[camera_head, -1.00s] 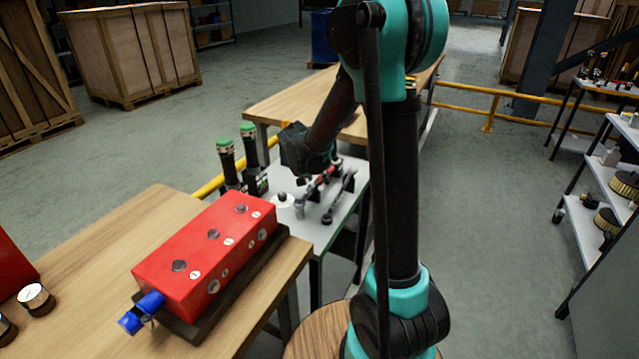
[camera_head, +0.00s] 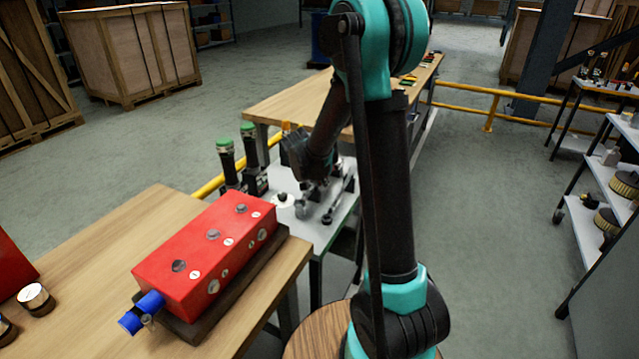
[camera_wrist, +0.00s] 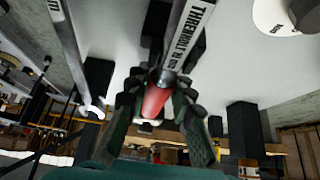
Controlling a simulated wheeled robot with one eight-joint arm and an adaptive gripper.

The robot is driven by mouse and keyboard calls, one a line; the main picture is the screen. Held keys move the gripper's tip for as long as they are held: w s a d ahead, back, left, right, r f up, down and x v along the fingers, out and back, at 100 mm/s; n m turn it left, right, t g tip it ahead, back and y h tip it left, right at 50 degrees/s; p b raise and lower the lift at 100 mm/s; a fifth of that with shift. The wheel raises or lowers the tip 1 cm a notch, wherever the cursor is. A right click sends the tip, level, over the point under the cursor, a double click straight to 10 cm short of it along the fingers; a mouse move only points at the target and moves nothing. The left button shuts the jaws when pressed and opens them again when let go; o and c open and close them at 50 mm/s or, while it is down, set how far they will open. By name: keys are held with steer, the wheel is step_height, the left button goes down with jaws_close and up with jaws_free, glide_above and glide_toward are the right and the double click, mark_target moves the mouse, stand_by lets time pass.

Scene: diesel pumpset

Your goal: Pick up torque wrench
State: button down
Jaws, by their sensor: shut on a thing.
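The torque wrench, a silver bar with printed lettering (camera_wrist: 188,38) and a red grip (camera_wrist: 155,101), runs between my gripper's fingers in the wrist view. My gripper (camera_wrist: 158,88) is shut on it at the red part. In the head view, my gripper (camera_head: 316,184) is low over the small grey table and hides most of the wrench. Whether the wrench is lifted off its black supports cannot be told.
A second long tool (camera_head: 338,203) lies just right of the wrench, on black supports. A white disc (camera_head: 283,201) and green-topped black cylinders (camera_head: 226,158) stand to the left. A red block (camera_head: 205,255) is on the near wooden table (camera_head: 130,235).

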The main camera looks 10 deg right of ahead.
steer(key=shift+r, duration=0.1)
stand_by(0.4)
step_height(320, 180, up, 20)
stand_by(0.6)
steer(key=c, duration=1.9)
jaws_free()
jaws_close()
